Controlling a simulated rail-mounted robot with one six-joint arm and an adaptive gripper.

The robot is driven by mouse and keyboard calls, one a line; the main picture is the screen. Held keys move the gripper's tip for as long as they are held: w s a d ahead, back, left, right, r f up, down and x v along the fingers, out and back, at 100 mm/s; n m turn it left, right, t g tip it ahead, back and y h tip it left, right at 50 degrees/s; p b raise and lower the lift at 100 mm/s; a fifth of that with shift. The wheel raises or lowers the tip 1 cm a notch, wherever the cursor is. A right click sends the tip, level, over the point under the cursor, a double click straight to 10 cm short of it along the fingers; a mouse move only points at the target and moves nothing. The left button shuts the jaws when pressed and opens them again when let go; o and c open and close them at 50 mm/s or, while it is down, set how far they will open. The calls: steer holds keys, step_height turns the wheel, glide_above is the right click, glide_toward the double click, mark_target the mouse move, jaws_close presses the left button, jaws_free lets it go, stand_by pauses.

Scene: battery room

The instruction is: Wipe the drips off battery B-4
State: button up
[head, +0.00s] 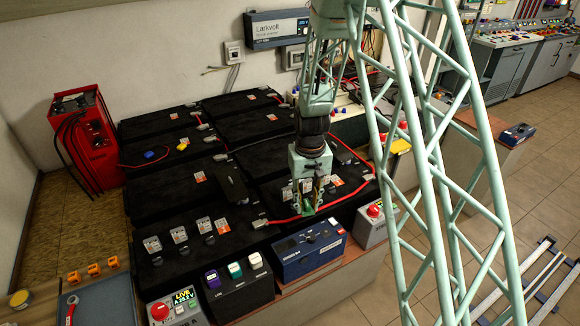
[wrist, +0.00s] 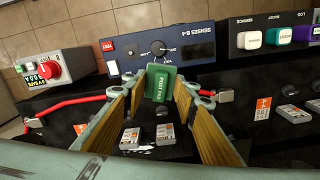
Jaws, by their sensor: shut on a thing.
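My gripper (head: 305,200) points down over the black battery (head: 345,198) behind the blue box marked "SENSES B-4" (head: 308,248). In the wrist view my gripper (wrist: 158,88) is shut on a green block (wrist: 161,83) with white lettering, partly readable as "POST". The block is between the fingertips, above the dark battery top. I cannot tell whether it touches the battery. Small grey-labelled pieces (wrist: 131,138) stand on the battery top. A pale patch (wrist: 142,149) shows beside them; I cannot tell whether it is a drip. The battery's own label is not readable.
A red cable (head: 345,196) crosses the battery near my gripper. A grey box with a red button (head: 376,222) stands to the right. A black box with coloured buttons (head: 238,286) stands front left. Other black batteries (head: 165,190) fill the left. A red charger (head: 88,140) stands far left.

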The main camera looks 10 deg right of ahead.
steer(key=shift+w, duration=0.1)
steer(key=w+a+f+b, duration=0.2)
steer(key=w, duration=2.2)
steer(key=shift+f, duration=0.1)
